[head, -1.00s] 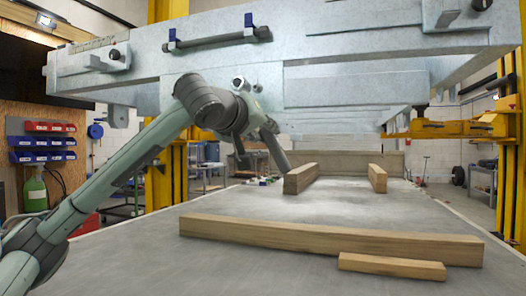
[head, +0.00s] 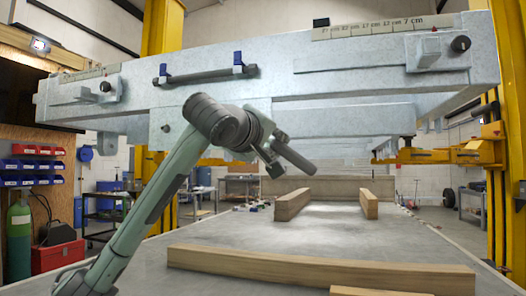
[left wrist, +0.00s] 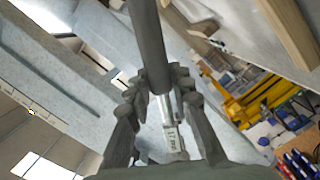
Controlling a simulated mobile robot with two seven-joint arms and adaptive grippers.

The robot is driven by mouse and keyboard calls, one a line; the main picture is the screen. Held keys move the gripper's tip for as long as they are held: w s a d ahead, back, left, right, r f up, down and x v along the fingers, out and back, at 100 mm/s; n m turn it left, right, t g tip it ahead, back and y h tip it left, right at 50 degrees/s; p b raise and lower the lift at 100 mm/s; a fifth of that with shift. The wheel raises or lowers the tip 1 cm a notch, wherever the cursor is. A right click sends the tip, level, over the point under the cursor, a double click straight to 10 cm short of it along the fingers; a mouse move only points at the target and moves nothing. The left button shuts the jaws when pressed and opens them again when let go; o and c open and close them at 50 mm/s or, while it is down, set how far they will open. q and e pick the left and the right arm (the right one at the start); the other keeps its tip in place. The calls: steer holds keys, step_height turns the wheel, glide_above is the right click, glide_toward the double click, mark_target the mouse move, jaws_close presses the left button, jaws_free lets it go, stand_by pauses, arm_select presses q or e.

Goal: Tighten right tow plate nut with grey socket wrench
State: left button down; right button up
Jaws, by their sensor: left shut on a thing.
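My left gripper (head: 272,150) is shut on the grey socket wrench, whose dark grey handle (head: 299,159) points down and right in front of the trailer frame. In the left wrist view the fingers (left wrist: 158,105) clasp the wrench, with a dark shaft (left wrist: 149,45) and a silver part (left wrist: 168,115) between them. The right tow plate (head: 424,52) is on the frame's front beam at upper right, with a dark round nut (head: 460,44) at its side. The gripper is left of and below that nut, well apart from it. My right gripper is out of view.
The galvanised frame (head: 340,85) spans the view above a grey table (head: 330,225) bearing several wooden beams (head: 300,268). A dark bar in blue brackets (head: 207,75) and a left tow plate (head: 85,95) are on the front beam. Yellow posts (head: 508,140) stand at the sides.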

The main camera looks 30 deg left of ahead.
arm_select(q)
steer(key=shift+w+r+n, duration=0.25)
steer(key=shift+n, duration=0.35)
steer(key=shift+w+a+p, duration=0.3)
steer(key=shift+w, duration=0.65)
steer(key=shift+w+a, duration=0.1)
steer(key=shift+w, duration=0.6)
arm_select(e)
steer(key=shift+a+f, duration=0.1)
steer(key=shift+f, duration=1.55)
arm_select(q)
steer(key=shift+w+p, duration=0.2)
steer(key=shift+p, duration=0.1)
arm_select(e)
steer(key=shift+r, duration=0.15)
arm_select(q)
steer(key=shift+w+a+p, duration=0.3)
steer(key=shift+w+p, duration=0.05)
steer(key=shift+w, duration=0.55)
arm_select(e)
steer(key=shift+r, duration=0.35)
